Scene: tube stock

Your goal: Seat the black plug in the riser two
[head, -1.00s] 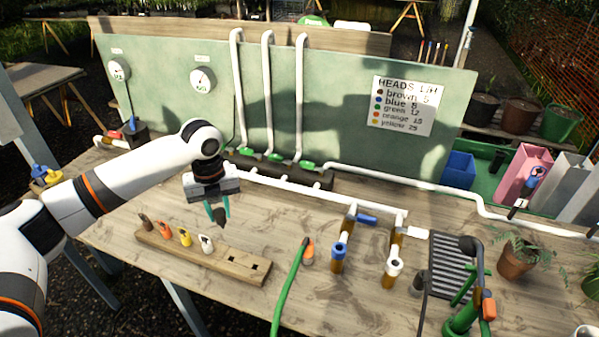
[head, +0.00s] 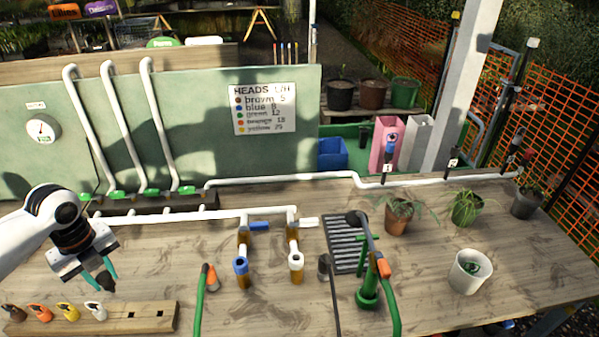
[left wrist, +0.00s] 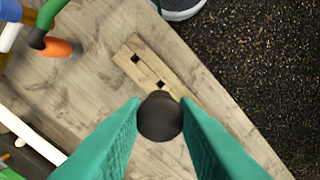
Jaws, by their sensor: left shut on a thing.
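My left gripper (head: 104,284) is shut on the black plug (left wrist: 160,117), which shows as a dark round end between its teal fingers in the left wrist view. In the head view it hangs over the table just behind the wooden rack (head: 154,319), above and apart from it. Several posts stand along the white pipe at right: one with a blue top (head: 390,150), one with a dark top (head: 454,154) and one farther right (head: 517,158). Their small labels are too small to read, so I cannot tell which is riser two. My right gripper is not in view.
The rack holds brown, orange, yellow and white pieces (head: 97,312) and has two empty square holes. Blue-topped (head: 241,266) and white-topped (head: 296,262) upright stubs, a green hand pump (head: 368,290), hoses and potted plants (head: 397,215) stand between gripper and posts.

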